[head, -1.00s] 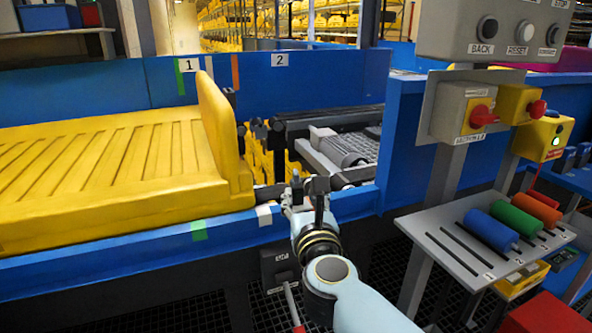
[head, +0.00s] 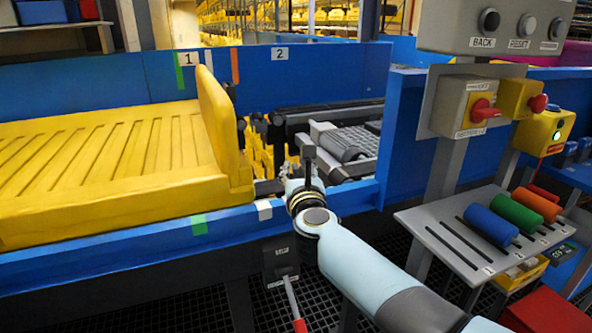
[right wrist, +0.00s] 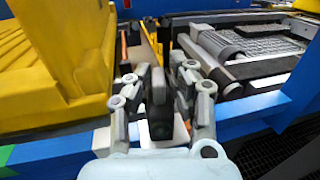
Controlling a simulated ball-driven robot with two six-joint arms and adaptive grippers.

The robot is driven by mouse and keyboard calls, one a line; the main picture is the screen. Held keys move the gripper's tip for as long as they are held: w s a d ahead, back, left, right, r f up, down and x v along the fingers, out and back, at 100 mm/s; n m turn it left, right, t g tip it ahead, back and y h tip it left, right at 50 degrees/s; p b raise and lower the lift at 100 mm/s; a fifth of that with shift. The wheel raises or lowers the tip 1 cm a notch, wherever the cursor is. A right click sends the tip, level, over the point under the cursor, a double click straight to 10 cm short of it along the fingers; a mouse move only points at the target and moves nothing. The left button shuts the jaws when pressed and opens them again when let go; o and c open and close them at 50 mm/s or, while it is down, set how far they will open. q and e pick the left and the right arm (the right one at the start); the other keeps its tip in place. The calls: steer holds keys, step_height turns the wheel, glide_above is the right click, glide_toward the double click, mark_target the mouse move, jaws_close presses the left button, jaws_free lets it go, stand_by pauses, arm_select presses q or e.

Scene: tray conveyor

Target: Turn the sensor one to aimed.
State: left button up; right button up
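I cannot single out sensor one with certainty. A sign reading 1 (head: 187,59) is on the far blue wall, and a small dark device (head: 231,92) sits right of it by the orange stripe. My right gripper (head: 303,184) is over the near blue rail, beside the gap between the yellow tray (head: 110,205) and the rollers. In the right wrist view its two fingers (right wrist: 163,70) stand apart. A dark grey upright piece (right wrist: 158,105) shows between them; I cannot tell whether it is the sensor or touched. My left gripper is not in view.
A box with a red-tipped lever (head: 283,258) hangs below the near rail. At right are a button panel (head: 500,25), a yellow switch with a red knob (head: 468,105) and a grey shelf (head: 440,235) with blue, green and orange cylinders.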

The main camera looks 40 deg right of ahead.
jaws_close()
steer(key=shift+y, duration=0.3)
steer(key=shift+f+n+t+y, duration=0.1)
steer(key=shift+n+t+y, duration=0.6)
steer(key=shift+n+y, duration=0.75)
steer(key=shift+o, duration=2.4)
jaws_free()
steer(key=shift+a, duration=0.15)
steer(key=shift+s, duration=0.1)
